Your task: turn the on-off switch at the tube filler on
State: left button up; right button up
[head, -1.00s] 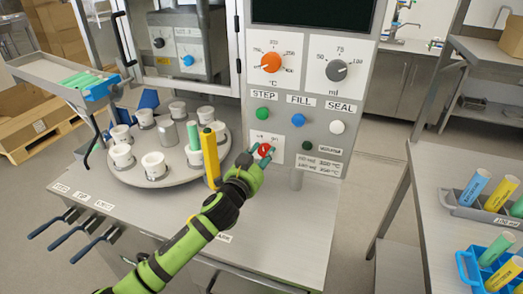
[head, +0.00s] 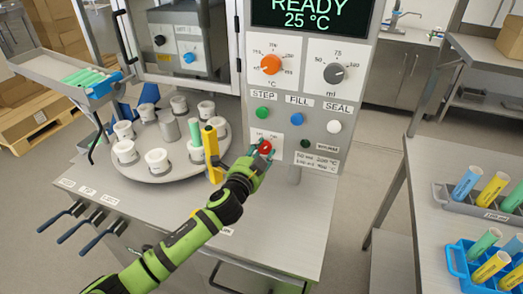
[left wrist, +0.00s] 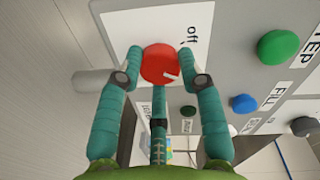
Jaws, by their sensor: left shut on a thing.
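The on-off switch is a round red knob (head: 265,147) on a white plate at the lower left of the tube filler's panel (head: 320,115). It also shows in the left wrist view (left wrist: 160,63), with a white mark at its lower right and the word "off" to its upper right. My left gripper (left wrist: 160,70) has its teal fingers closed around the knob from both sides. In the head view the gripper (head: 262,155) hides part of the knob's plate. The display (head: 300,14) is lit and reads "READY 25 °C". My right gripper is in neither view.
Green (head: 262,112), blue (head: 297,118) and white (head: 334,126) buttons sit above the switch, with two dials higher up.

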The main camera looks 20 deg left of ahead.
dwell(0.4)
pick_arm(q)
jog(key=o, duration=1.2)
jog(key=shift+c, duration=0.2)
jog(key=s, duration=1.2)
jog(key=shift+a+r, duration=0.4)
jog(key=shift+a, duration=0.05)
